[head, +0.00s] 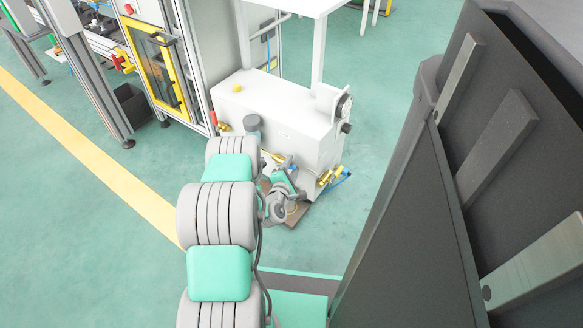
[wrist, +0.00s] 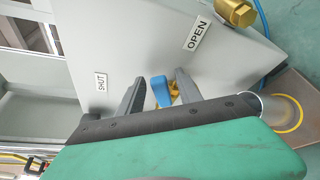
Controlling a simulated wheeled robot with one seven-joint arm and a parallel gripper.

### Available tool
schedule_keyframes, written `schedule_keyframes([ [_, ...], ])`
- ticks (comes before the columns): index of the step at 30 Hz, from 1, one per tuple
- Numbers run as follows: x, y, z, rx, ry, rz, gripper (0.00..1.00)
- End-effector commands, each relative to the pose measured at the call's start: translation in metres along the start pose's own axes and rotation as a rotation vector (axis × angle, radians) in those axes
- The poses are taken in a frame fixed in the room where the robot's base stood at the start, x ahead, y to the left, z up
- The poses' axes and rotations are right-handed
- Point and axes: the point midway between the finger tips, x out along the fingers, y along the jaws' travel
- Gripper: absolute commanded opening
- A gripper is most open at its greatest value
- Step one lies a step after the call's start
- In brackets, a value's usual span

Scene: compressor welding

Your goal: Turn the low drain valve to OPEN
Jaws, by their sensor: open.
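The low drain valve has a blue handle (wrist: 161,91) and a yellow brass body (wrist: 174,90) partly hidden behind it and a finger. It sits on the pale grey cabinet between a SHUT label (wrist: 101,83) and an OPEN label (wrist: 198,34). My gripper (wrist: 159,77) is open, with one dark finger on each side of the blue handle in the wrist view. Gaps show between handle and fingers; I cannot tell how deep the handle sits between them. In the head view my gripper (head: 288,172) is low at the front of the white compressor cabinet (head: 275,110).
A brass fitting (wrist: 237,12) with a blue hose (wrist: 265,22) projects near the OPEN label. A metal cylinder (wrist: 281,108) and a brown plate (wrist: 303,80) lie close to the gripper's right side. Green floor (head: 375,125) is open right of the cabinet.

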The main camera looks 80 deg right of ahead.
Motion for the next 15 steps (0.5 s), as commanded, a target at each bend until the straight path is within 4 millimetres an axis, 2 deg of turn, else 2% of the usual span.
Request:
schedule_keyframes([
  [4,-0.013,0.001,0.0,-0.002,0.002,-0.002,0.42],
  [10,-0.054,0.002,-0.001,-0.004,0.004,-0.001,0.42],
  [15,-0.075,0.001,0.0,-0.001,0.001,0.0,0.42],
])
